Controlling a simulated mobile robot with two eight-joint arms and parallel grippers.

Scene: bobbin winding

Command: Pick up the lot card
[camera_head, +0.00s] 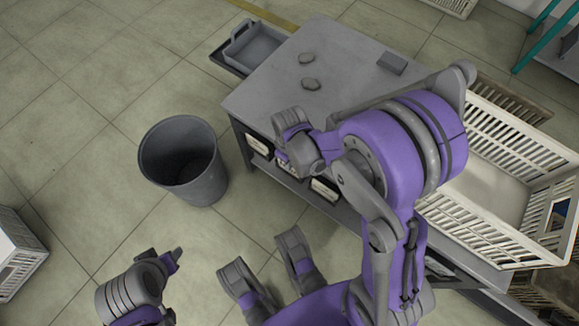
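No lot card can be made out for certain. Pale plates in dark frames show below the near edge of the grey table (345,60): a left plate (257,145), a right plate (325,189), and one between them partly hidden by my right gripper. My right gripper (287,140) is at that edge, close to the plates in the picture; contact cannot be judged. Its fingers are overlapped by its own wrist, so its opening is unclear. My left gripper (172,262) is at the lower left over the floor, seen edge-on, away from the table.
A grey bin (183,162) stands on the floor at left. A large white slatted crate (520,146) is at right.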

